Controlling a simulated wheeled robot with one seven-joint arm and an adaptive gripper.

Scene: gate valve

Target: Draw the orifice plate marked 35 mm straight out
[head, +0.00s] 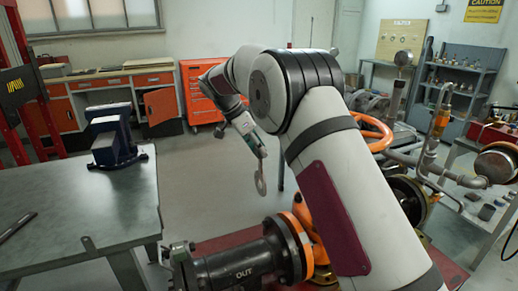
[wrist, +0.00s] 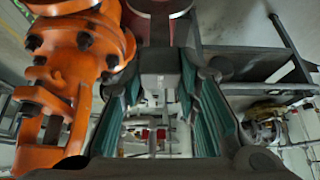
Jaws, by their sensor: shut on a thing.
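An orifice plate (head: 261,181) shows in the head view as a thin pale paddle with a round lower end. It hangs in the air above the pipe flanges, apart from them. My gripper (head: 259,151) is shut on its upper end. The mark on the plate is too small to read. The black pipe marked OUT (head: 238,268) and its orange flange (head: 296,240) lie below the plate. My arm hides part of the valve assembly. In the wrist view, the teal finger pads of my gripper (wrist: 160,85) flank a narrow grey piece, and an orange bolted casting (wrist: 75,65) stands close at left.
An orange handwheel (head: 372,131) and pipework (head: 440,165) stand right of my arm. A grey workbench (head: 75,215) with a blue vise (head: 115,138) stands at left. An orange tool cabinet (head: 200,95) is at the back. The floor (head: 215,185) between bench and valve is clear.

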